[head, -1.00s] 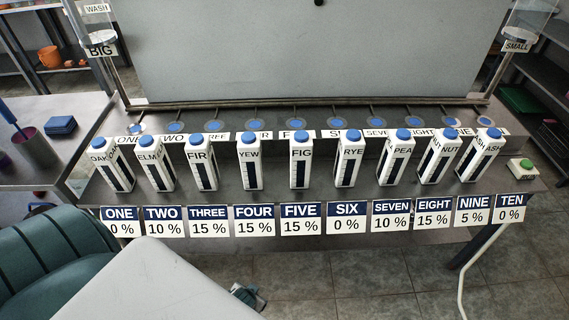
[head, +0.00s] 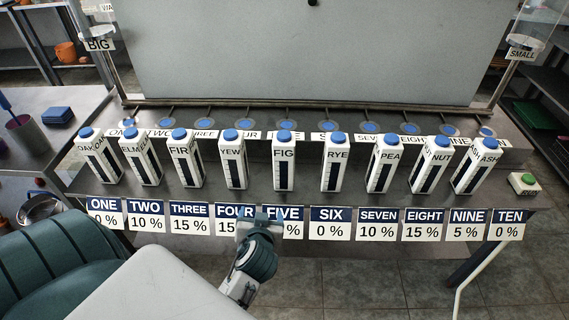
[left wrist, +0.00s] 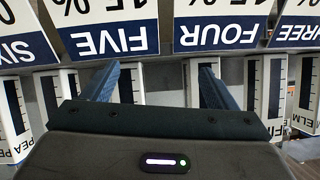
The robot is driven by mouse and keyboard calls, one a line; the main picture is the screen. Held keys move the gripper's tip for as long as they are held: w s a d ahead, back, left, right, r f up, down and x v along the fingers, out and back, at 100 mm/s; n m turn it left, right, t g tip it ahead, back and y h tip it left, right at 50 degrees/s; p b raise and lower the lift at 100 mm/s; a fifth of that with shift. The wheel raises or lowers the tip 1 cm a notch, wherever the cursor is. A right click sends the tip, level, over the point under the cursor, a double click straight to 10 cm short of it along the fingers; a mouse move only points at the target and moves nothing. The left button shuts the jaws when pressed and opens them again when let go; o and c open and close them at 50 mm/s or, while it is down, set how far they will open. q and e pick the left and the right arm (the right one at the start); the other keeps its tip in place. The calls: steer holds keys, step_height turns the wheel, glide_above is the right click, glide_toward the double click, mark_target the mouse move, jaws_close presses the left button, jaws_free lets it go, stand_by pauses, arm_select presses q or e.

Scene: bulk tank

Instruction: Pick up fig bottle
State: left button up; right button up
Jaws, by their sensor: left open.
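The fig bottle (head: 284,163) is a white bottle with a blue cap, a dark strip and the label FIG. It stands upright on the shelf behind the FIVE sign, between the yew bottle (head: 233,161) and the rye bottle (head: 335,164). My left gripper (head: 260,216) is low in front of the FOUR and FIVE signs, short of the bottles. In the left wrist view its two blue fingers (left wrist: 156,88) are apart, with no bottle gripped. The wrist view is upside down, and the gripper body hides parts of the bottles there. My right gripper is not in view.
Several similar bottles, such as the fir bottle (head: 186,160) and pea bottle (head: 384,164), stand in one row with narrow gaps. Percentage signs hang along the shelf's front edge. A green button (head: 524,182) is at the right end. A large grey tank (head: 312,50) stands behind.

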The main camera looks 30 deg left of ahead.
mark_target(286, 164)
arm_select(q)
steer(key=w+r+t, duration=0.1)
steer(key=w+r, duration=0.2)
steer(key=w, duration=0.1)
steer(key=w+r+t+y+p, duration=0.1)
steer(key=w+r+t, duration=0.1)
steer(key=w+r, duration=0.1)
steer(key=w+r+n+t, duration=0.1)
steer(key=w+r+t, duration=0.1)
steer(key=w, duration=0.3)
steer(key=shift+r+y, duration=0.4)
steer(key=shift+a+f+p+x, duration=0.15)
steer(key=shift+p+x, duration=0.5)
steer(key=shift+x, duration=0.75)
steer(key=shift+a+f+p+x, duration=0.15)
steer(key=shift+p+x, duration=0.5)
steer(key=shift+x, duration=0.75)
steer(key=shift+s, duration=0.2)
steer(key=c, duration=1.1)
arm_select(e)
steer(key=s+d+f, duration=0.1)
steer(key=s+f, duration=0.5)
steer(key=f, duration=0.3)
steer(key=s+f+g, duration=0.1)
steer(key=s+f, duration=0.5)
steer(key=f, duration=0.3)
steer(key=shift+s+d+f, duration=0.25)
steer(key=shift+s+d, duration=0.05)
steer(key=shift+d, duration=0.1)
